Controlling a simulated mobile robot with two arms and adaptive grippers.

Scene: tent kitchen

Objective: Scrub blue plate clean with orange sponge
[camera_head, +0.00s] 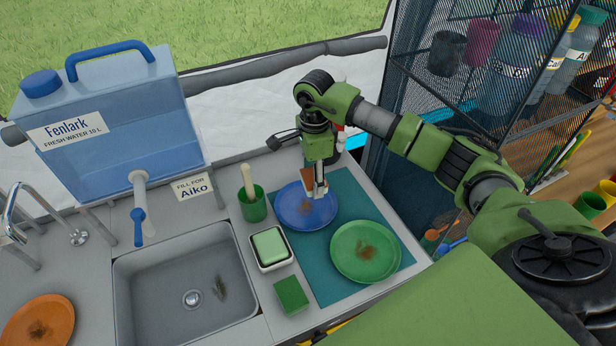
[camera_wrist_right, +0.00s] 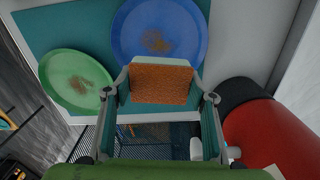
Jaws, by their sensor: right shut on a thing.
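The blue plate (camera_head: 292,212) lies on the teal mat (camera_head: 344,188) with a brown smear on it. In the right wrist view the blue plate (camera_wrist_right: 185,22) shows its smear beyond the sponge. My right gripper (camera_head: 320,192) is over the plate's upper right part, pointing down. It is shut on the orange sponge (camera_head: 308,180), which also shows between the fingers in the right wrist view (camera_wrist_right: 162,84). I cannot tell whether the sponge touches the plate. My left gripper is not in view.
A green plate (camera_head: 350,258) with a brown smear lies right of the blue plate. A green cup (camera_head: 254,210), soap dish (camera_head: 288,262) and green sponge (camera_head: 291,294) stand left of the mat. The sink (camera_head: 150,275) and an orange plate (camera_head: 20,325) are farther left. A mesh shelf (camera_head: 410,120) stands right.

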